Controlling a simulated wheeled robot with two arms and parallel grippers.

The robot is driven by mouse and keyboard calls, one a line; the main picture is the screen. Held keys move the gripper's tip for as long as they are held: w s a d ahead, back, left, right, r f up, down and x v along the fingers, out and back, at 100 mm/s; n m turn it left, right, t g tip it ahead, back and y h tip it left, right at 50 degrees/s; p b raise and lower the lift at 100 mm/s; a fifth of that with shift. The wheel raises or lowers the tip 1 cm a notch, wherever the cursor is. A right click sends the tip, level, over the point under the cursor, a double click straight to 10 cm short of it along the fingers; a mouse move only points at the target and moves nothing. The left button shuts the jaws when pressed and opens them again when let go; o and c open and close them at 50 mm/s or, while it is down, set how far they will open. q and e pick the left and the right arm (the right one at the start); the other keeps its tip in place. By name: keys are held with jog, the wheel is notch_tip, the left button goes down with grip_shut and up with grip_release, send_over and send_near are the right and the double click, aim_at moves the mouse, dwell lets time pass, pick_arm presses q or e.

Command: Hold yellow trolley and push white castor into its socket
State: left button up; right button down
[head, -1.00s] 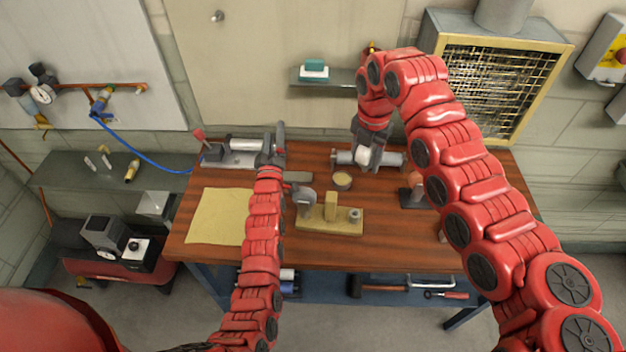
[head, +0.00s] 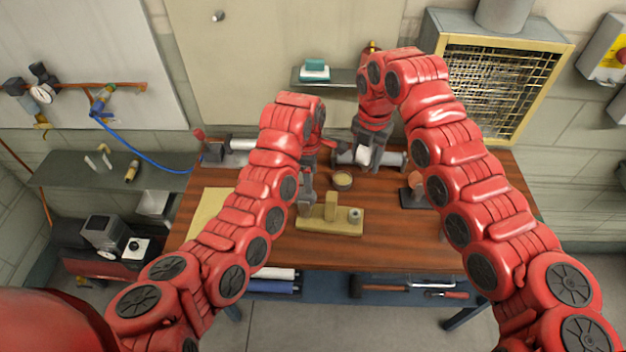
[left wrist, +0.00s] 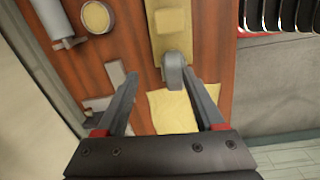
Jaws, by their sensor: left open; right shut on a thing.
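The yellow trolley (head: 335,222) looks like the long base with an upright block on the table; its end also shows in the left wrist view (left wrist: 169,45). A grey rounded part (left wrist: 175,72) stands at its left end. My left gripper (head: 306,192) is open above that end; in the left wrist view its fingertips (left wrist: 161,80) are either side of the grey part, nearer on the right, contact unclear. My right gripper (head: 370,152) is shut on a small white part, likely the white castor (head: 362,154), at a grey cylinder behind the trolley. No socket is clearly visible.
A round tan-topped tin (head: 343,180) stands behind the trolley. A yellow cloth (head: 207,212) lies at the left, partly behind my left arm. A dark stand (head: 411,196) is at the right. The front right of the wooden table (head: 440,248) is clear.

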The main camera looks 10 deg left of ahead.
pick_arm(q)
jog(key=shift+s+d+n+g, duration=0.3)
jog(key=shift+s+d, duration=0.2)
jog(key=shift+s, duration=0.35)
pick_arm(e)
jog(key=shift+d, duration=0.1)
pick_arm(q)
jog(key=shift+f, duration=0.35)
send_over(313, 215)
notch_tip(313, 215, down, 10)
jog(key=shift+f, duration=0.6)
jog(key=shift+c, duration=0.2)
grip_shut()
jog(key=shift+o, duration=1.6)
grip_release()
jog(key=shift+r, duration=0.1)
